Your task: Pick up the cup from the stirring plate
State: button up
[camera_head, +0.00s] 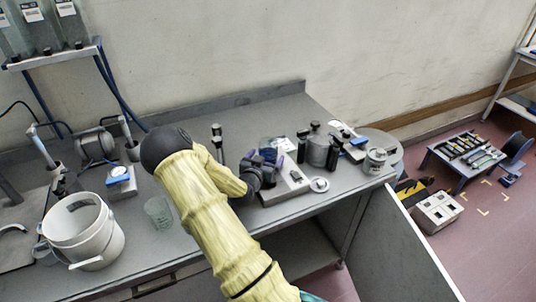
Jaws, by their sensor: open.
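The stirring plate (298,188) is a flat grey box on the workbench, right of the picture's middle, with a round white dial (320,184) at its front right corner. My gripper (268,163), dark with bluish fingers, is at the plate's left end and covers part of it. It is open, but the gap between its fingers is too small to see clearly. I cannot make out a cup on the plate; the gripper hides that part. Whether the fingers are around or beside anything there cannot be told.
A grey flask (318,152) with black bottles beside it stands close behind the plate, and a small can (375,161) to the right. A clear beaker (158,212), a white bucket (84,236) and a blue-topped device (121,183) stand left of my arm.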

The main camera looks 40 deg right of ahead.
jog(key=shift+w, duration=0.1)
jog(key=c, duration=0.4)
jog(key=shift+s+d, duration=0.15)
jog(key=shift+s, duration=0.05)
jog(key=c, duration=0.7)
jog(key=shift+w+a, duration=0.1)
jog(key=shift+a, duration=0.15)
jog(key=shift+c, duration=0.2)
jog(key=shift+r, duration=0.1)
jog(key=shift+d+r, duration=0.1)
jog(key=shift+r, duration=0.05)
notch_tip(320, 180, up, 10)
jog(key=b, duration=0.1)
jog(key=shift+f, duration=0.25)
